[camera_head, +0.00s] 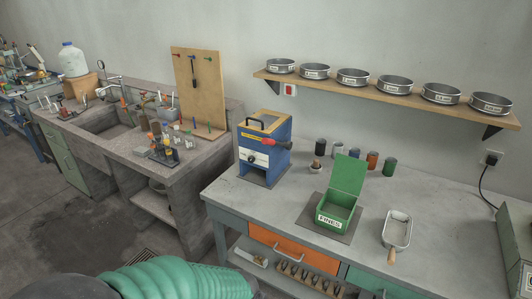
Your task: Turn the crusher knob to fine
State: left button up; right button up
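The label is too small to read, so the knob's setting cannot be told. A green ribbed part of my own body shows at the bottom. Neither of my grippers is in view.
A green open-lidded box marked FINES (336,217) stands on the bench (445,215). A metal scoop (397,229) lies to its right. Several small jars stand behind. A wall shelf (385,97) holds several sieves. A concrete sink bench (180,185) stands left.

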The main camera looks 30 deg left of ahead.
aim_at(251, 158)
jog(key=i+j, duration=0.1)
jog(key=j, duration=0.4)
jog(key=j+u, duration=0.1)
jog(key=j, duration=0.45)
jog(key=i+j, duration=0.15)
jog(key=j, duration=0.35)
jog(key=i+j+u, duration=0.1)
jog(key=j, duration=0.4)
jog(key=i+j, duration=0.15)
jog(key=j, duration=0.35)
jog(key=i+j+u, duration=0.1)
jog(key=j, duration=0.45)
jog(key=i+j, duration=0.15)
jog(key=j, duration=0.35)
jog(key=i+j+u, duration=0.1)
jog(key=j, duration=0.35)
